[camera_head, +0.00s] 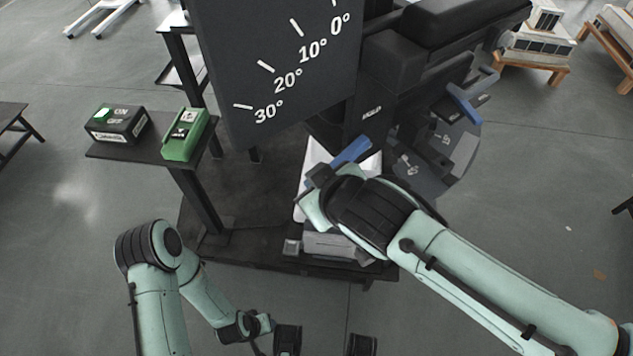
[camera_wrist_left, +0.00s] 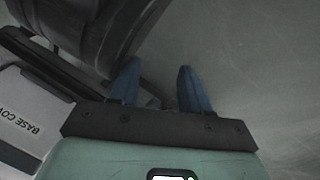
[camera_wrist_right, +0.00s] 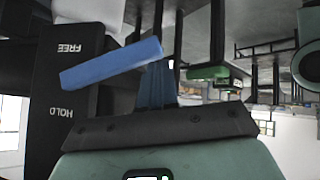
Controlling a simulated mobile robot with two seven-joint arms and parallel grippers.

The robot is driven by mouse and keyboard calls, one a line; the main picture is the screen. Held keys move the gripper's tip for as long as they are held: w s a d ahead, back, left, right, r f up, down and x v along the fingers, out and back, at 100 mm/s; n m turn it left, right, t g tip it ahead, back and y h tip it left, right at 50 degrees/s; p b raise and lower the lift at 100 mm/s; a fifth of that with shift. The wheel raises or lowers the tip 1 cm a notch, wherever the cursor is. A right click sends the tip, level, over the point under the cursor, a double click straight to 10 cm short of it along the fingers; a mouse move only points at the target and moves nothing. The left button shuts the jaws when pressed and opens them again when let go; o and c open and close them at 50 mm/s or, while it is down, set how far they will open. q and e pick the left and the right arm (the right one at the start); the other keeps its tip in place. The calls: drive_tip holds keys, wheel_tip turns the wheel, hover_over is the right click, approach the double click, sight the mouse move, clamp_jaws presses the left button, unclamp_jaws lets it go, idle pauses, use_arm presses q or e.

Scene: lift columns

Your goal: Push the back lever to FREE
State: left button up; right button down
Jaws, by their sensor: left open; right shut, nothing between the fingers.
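In the right wrist view a blue lever (camera_wrist_right: 105,66) sticks out from a dark plate (camera_wrist_right: 62,85) marked FREE and HOLD. Its root lies between the two words. My right gripper (camera_wrist_right: 157,75) is shut and empty, with its blue fingers at the lever's free end; I cannot tell if they touch it. In the head view a blue bar (camera_head: 352,151) shows beside my right wrist, and another blue lever (camera_head: 464,103) stands farther right. I cannot tell which is the back one. My left gripper (camera_wrist_left: 160,68) is open and empty, low beside a dark rounded part.
A dark angle board (camera_head: 275,65) stands at the centre. A side shelf (camera_head: 145,153) holds a black box (camera_head: 117,123) and a green box (camera_head: 187,134). A panel marked BASE COV (camera_wrist_left: 25,115) lies left of my left gripper. Open floor surrounds the machine.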

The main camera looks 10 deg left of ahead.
use_arm(q)
drive_tip(key=shift+s+f+g, duration=0.3)
drive_tip(key=shift+s+f, duration=0.25)
drive_tip(key=shift+s, duration=0.2)
use_arm(e)
drive_tip(key=shift+f, duration=0.25)
use_arm(q)
drive_tip(key=w+d+r+t+p, duration=0.1)
drive_tip(key=w+r+p, duration=0.2)
drive_tip(key=r, duration=0.2)
drive_tip(key=shift+d+r, duration=0.25)
drive_tip(key=shift+d, duration=0.05)
use_arm(e)
drive_tip(key=v, duration=1.3)
